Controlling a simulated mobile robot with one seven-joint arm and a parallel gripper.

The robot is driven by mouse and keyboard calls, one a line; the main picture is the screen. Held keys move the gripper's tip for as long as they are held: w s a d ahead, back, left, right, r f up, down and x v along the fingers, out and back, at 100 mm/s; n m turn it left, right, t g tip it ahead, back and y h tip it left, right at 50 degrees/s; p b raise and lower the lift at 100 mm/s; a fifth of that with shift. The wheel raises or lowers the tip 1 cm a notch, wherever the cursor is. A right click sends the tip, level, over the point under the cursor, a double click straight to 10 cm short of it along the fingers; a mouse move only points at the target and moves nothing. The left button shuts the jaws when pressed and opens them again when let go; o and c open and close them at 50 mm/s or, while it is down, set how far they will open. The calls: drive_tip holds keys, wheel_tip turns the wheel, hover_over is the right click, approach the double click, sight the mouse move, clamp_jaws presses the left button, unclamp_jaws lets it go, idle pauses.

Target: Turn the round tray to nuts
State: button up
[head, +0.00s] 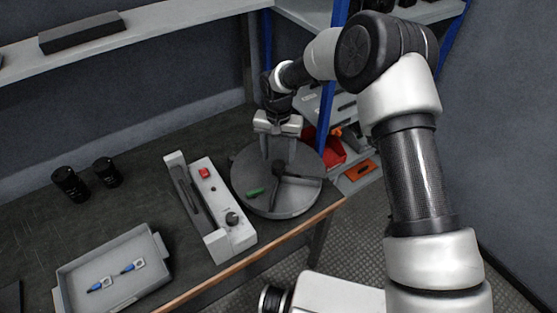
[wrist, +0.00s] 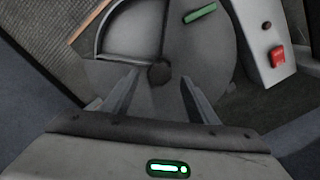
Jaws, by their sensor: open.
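The round tray (head: 285,206) is a grey disc near the right front corner of the workbench. It has a dark hub and a wedge-shaped section with a raised edge, at the right in the head view. A green piece (head: 254,192) lies on the disc, and it also shows in the wrist view (wrist: 200,13). My gripper (head: 278,158) is open over the back part of the tray. In the wrist view its fingers (wrist: 158,79) straddle bare disc (wrist: 212,58) beside the hub. I cannot tell whether they touch it. No label for nuts is readable.
A white control box (head: 222,205) with a red button stands left of the tray. A grey bin (head: 75,268) with blue-tipped parts sits at front left. Two black cylinders (head: 70,184) stand behind it. A blue-post rack (head: 329,85) with a red bin (head: 335,152) stands behind right.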

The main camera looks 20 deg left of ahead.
sight(279, 164)
drive_tip(key=shift+f, duration=1.7)
clamp_jaws()
